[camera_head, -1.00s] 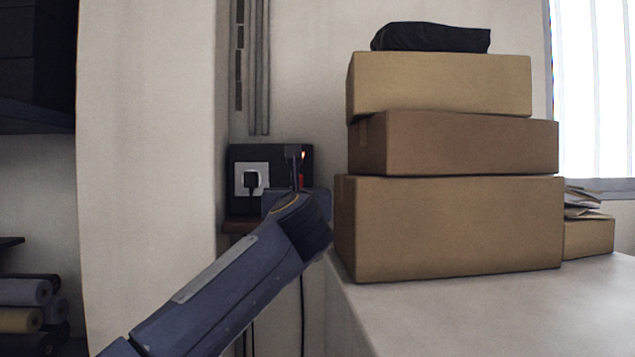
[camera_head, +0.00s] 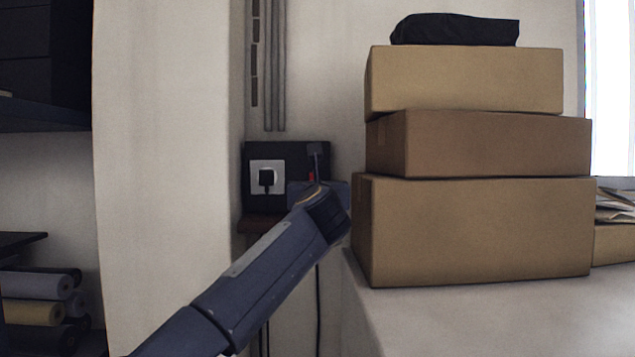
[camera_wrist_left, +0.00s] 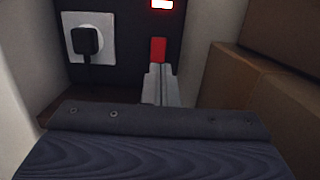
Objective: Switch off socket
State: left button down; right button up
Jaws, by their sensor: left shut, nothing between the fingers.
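The socket is a white plate (camera_head: 267,178) with a black plug (camera_head: 267,177) in it, on a dark wall panel (camera_head: 283,150). Both also show in the wrist view, plate (camera_wrist_left: 72,24) and plug (camera_wrist_left: 87,40). Right of the plate is a red switch (camera_wrist_left: 158,50), with a lit red indicator (camera_wrist_left: 162,4) above it. In the head view only a sliver of red switch (camera_head: 311,177) shows beside my fingers. My left gripper (camera_head: 318,150) is shut and empty in front of the panel's right part. In the wrist view its fingertips (camera_wrist_left: 157,68) appear just below the switch; contact cannot be told.
Stacked cardboard boxes (camera_head: 475,230) stand close to the right of my left gripper, on a white tabletop (camera_head: 500,320). A pale wall edge (camera_head: 165,170) stands left of the panel. A dark ledge (camera_head: 258,225) lies under the panel. Cables hang below.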

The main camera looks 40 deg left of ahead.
pick_arm(q)
jog(key=p+x, duration=0.3)
jog(key=x, duration=0.4)
jog(key=shift+w+a+r, duration=0.15)
jog(key=shift+w, duration=0.1)
jog(key=shift+w+a+p, duration=0.25)
jog(key=shift+w+p, duration=0.05)
jog(key=shift+p, duration=0.05)
jog(key=shift+w+a+r+p, duration=0.1)
jog(key=shift+r+p, duration=0.05)
jog(key=shift+p, duration=0.2)
